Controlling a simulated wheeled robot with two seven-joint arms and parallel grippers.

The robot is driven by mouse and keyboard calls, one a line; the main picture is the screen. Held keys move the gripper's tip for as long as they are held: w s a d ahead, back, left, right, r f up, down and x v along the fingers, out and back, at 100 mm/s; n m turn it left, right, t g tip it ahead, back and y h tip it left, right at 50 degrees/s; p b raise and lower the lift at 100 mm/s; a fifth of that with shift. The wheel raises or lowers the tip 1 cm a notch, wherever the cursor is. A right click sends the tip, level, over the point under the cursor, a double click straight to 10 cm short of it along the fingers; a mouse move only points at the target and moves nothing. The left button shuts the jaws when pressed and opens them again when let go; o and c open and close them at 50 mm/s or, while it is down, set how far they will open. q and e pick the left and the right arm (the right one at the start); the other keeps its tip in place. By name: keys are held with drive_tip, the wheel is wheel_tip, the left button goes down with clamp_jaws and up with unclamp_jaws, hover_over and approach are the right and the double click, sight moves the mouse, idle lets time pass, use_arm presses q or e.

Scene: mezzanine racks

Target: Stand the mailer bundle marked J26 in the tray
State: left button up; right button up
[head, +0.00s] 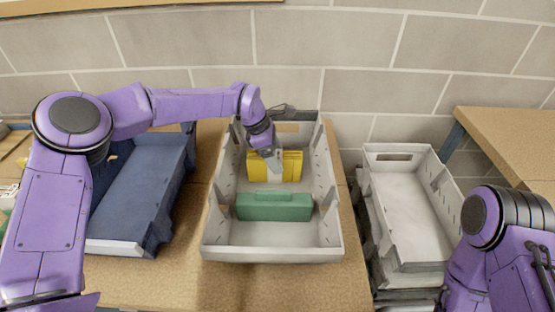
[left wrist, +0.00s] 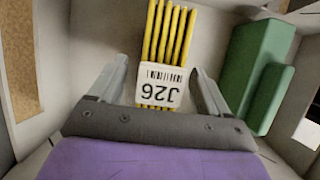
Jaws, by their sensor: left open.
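The mailer bundle (head: 291,164) is yellow and stands upright inside the grey tray (head: 222,246), towards its far end. In the left wrist view several yellow mailer edges show, with a white J26 label (left wrist: 159,84) across them, upside down. My left gripper (head: 271,163) reaches down into the tray at the bundle. It is open, and its fingers (left wrist: 158,72) lie on either side of the label, with gaps visible. The gripper hides part of the bundle in the head view. My right arm shows at the lower right, but its gripper is out of view.
A green box-like thing (head: 274,206) stands across the same tray, nearer to me; it also shows in the left wrist view (left wrist: 258,75). A blue tray (head: 140,190) is on the left. Stacked pale trays (head: 408,258) stand on the right. A block wall closes the back.

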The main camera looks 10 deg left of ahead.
use_arm(q)
drive_tip(key=b+v, duration=0.1)
drive_tip(key=v, duration=0.9)
drive_tip(key=shift+a+r, duration=0.15)
drive_tip(key=shift+r, duration=0.05)
